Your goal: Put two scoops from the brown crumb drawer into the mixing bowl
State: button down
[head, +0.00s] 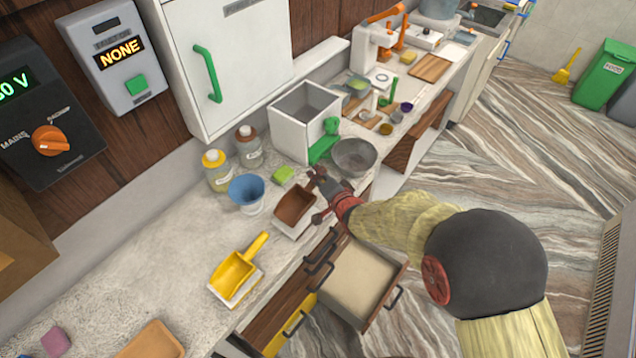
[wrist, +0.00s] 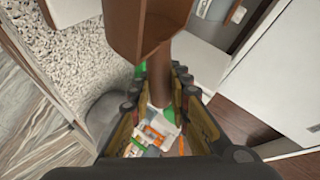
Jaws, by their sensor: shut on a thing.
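My gripper (head: 322,190) is shut on the handle of a brown scoop (head: 295,204) above the counter. In the wrist view the scoop's brown handle (wrist: 160,75) runs between the fingers (wrist: 160,100), with its pan (wrist: 140,25) beyond. The pan looks empty in the head view. A white rest (head: 292,228) shows under it; I cannot tell whether they touch. The grey metal mixing bowl (head: 354,155) stands on the counter just behind my gripper. An open drawer (head: 362,278) below the counter edge holds pale beige powder. No brown crumb is visible in it.
A yellow scoop (head: 238,268) lies on a white rest at the front left. A yellow-fronted drawer (head: 290,325) is beside the open drawer.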

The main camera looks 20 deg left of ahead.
jog(key=shift+w+a+f+b, duration=0.1)
jog(key=shift+w+f+b, duration=0.05)
jog(key=shift+f, duration=0.75)
jog(key=shift+w+a+f+b, duration=0.1)
jog(key=shift+w+f+b, duration=0.05)
jog(key=shift+f, duration=0.85)
jog(key=shift+f, duration=0.15)
jog(key=c, duration=1.8)
grip_release()
jog(key=shift+o, duration=0.6)
jog(key=p+v, duration=0.1)
jog(key=v, duration=0.7)
jog(key=shift+d+f, duration=0.15)
jog(key=shift+d, duration=0.05)
jog(key=shift+w, duration=0.2)
